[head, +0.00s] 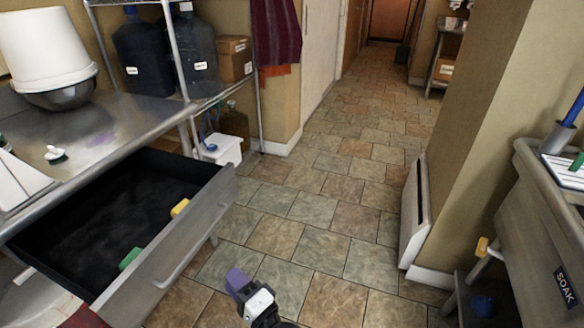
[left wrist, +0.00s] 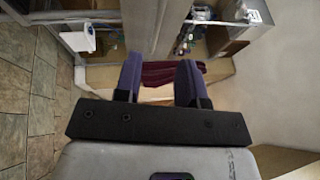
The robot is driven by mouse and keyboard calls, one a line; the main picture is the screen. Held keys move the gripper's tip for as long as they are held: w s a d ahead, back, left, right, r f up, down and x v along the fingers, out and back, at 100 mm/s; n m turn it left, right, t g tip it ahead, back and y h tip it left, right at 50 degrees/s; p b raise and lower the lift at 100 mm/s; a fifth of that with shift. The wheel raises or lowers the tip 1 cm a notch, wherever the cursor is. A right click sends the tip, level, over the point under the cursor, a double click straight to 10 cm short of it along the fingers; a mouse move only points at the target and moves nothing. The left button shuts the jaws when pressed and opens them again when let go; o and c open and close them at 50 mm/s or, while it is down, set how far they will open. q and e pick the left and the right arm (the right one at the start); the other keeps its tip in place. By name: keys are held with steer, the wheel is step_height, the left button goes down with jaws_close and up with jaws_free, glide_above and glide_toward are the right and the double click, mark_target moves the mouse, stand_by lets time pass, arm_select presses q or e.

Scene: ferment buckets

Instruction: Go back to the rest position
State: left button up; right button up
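My left gripper (head: 240,282) shows at the bottom middle of the head view, over the tiled floor and to the right of an open drawer. In the left wrist view the same gripper (left wrist: 159,78) has its two purple fingers spread apart with nothing between them. My right gripper is in neither view.
The open drawer (head: 190,228) juts out from the steel table (head: 105,135), with a yellow item (head: 180,207) and a green item (head: 130,258) at its front. A grey sink marked SOAK (head: 540,230) stands at right. Tiled floor (head: 335,190) between is clear.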

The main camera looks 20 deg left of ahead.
arm_select(q)
steer(key=s+d+f+n+g+h, duration=0.1)
steer(key=s+d+f+n+h, duration=0.15)
steer(key=h, duration=0.45)
steer(key=s+d+f+n+h, duration=0.1)
steer(key=f+n+h, duration=0.2)
steer(key=h, duration=0.4)
steer(key=s+a+f+g+h, duration=0.15)
steer(key=s+f, duration=0.25)
steer(key=s, duration=0.4)
steer(key=s+a+f+g+h+p, duration=0.1)
steer(key=s+f+g, duration=0.15)
steer(key=s, duration=0.55)
steer(key=s+a+f+g+h, duration=0.1)
steer(key=s+f, duration=0.3)
steer(key=s, duration=0.4)
step_height(320, 180, up, 37)
steer(key=p, duration=3.7)
steer(key=shift+d+m, duration=0.25)
steer(key=shift+m, duration=0.2)
